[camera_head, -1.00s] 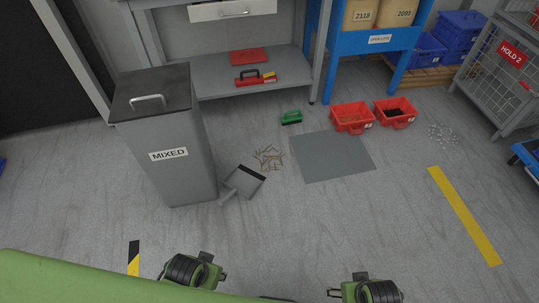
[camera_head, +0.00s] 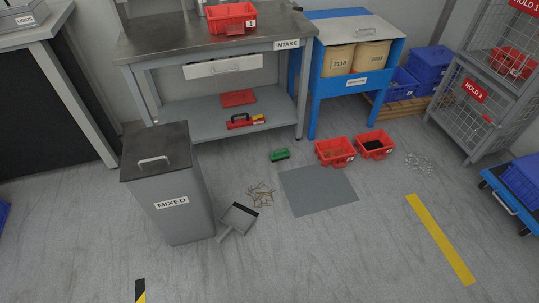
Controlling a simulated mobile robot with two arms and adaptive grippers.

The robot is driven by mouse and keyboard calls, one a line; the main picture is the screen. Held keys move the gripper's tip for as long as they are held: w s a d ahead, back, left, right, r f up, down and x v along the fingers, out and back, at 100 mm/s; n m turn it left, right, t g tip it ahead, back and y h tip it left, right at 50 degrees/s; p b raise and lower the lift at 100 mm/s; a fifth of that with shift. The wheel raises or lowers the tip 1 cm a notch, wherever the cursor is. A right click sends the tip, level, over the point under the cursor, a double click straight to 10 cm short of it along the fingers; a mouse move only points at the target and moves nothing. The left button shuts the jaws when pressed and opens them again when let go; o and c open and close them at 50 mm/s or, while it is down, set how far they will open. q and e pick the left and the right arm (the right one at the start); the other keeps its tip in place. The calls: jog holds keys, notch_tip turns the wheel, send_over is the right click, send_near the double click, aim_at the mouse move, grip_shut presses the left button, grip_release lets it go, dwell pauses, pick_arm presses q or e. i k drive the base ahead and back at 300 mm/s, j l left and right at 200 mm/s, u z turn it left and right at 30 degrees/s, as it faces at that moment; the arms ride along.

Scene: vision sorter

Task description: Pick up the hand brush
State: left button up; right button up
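A green hand brush (camera_head: 279,155) lies on the grey floor in the head view. It is in front of the workbench's lower shelf and left of the red bins. Nothing touches it. Neither of my grippers shows in the head view now.
A grey dustpan (camera_head: 238,218) and scattered thin sticks (camera_head: 261,194) lie near the MIXED bin (camera_head: 178,205). A grey mat (camera_head: 318,190) is just in front of the brush. Two red bins (camera_head: 335,152) (camera_head: 374,144) stand right of it.

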aim_at(284, 155)
jog(key=i+l+u, duration=0.55)
jog(key=l+u, duration=0.25)
